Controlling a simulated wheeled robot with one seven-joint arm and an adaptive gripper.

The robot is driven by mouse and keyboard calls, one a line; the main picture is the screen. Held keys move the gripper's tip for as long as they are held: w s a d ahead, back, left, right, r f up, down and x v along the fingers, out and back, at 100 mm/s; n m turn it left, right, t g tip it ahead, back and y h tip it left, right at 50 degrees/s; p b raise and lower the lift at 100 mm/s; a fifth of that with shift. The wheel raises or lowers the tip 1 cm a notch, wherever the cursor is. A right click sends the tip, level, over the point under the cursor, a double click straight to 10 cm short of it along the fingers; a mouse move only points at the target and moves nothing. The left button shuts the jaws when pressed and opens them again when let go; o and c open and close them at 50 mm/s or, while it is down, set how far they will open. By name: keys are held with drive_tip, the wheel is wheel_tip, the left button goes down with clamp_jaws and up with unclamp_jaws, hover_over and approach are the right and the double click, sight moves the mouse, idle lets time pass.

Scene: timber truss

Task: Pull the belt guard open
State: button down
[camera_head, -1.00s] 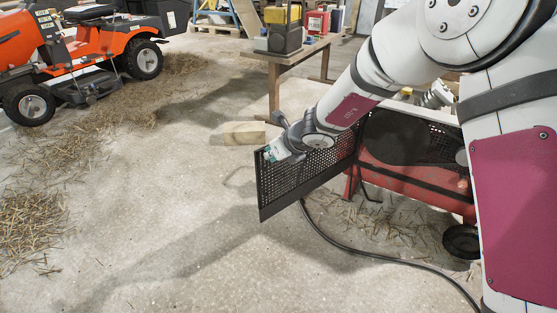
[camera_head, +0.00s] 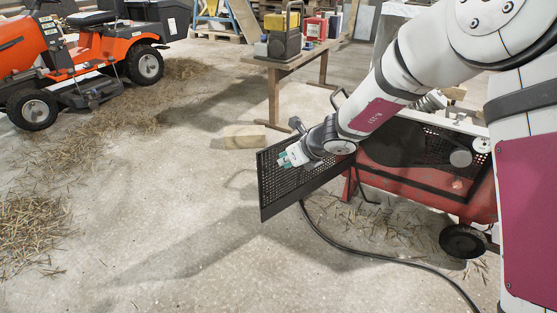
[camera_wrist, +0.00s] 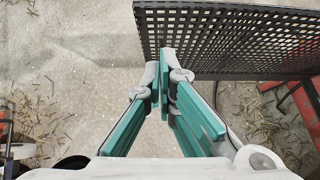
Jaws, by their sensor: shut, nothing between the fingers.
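The belt guard (camera_head: 285,190) is a black perforated panel. It stands swung out from the red machine (camera_head: 400,165), on its left side, and part of the machine's side lies uncovered. My gripper (camera_head: 283,160) is at the guard's upper part, near its free left end. In the wrist view my gripper (camera_wrist: 163,80) has its green-padded fingers together, with nothing between them. There the guard (camera_wrist: 235,38) spans the upper right, and the fingertips overlap its lower left edge. I cannot tell whether they touch it. My forearm hides part of the guard's hinge side.
A wooden bench (camera_head: 290,66) with cans stands behind. An orange ride-on mower (camera_head: 75,60) is at upper left. A black cable (camera_head: 345,248) runs along the floor. The concrete left of the guard is mostly clear.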

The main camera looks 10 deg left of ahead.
drive_tip(key=p+v, duration=0.2)
drive_tip(key=v, duration=0.5)
drive_tip(key=shift+s+r, duration=0.15)
drive_tip(key=shift+r, duration=0.05)
drive_tip(key=shift+d, duration=0.15)
drive_tip(key=s+d+r+n+g+y, duration=0.1)
drive_tip(key=s+d+r+n, duration=0.2)
drive_tip(key=s+r+n, duration=0.45)
drive_tip(key=s+d+r+n+g, duration=0.1)
drive_tip(key=s+d+r+n, duration=0.1)
drive_tip(key=s+r+n, duration=0.5)
drive_tip(key=s+d+f+n+g+h, duration=0.15)
drive_tip(key=s+d+n+h, duration=0.35)
drive_tip(key=s+d, duration=0.75)
drive_tip(key=s+d+n+g+h, duration=0.25)
drive_tip(key=s+d+n, duration=0.5)
drive_tip(key=s, duration=0.85)
wheel_tip(320, 180, up, 31)
drive_tip(key=d+m+t+p, duration=0.1)
drive_tip(key=t+p, duration=0.3)
drive_tip(key=p, duration=2.5)
drive_tip(key=shift+d+t, duration=0.3)
drive_tip(key=shift+d, duration=0.4)
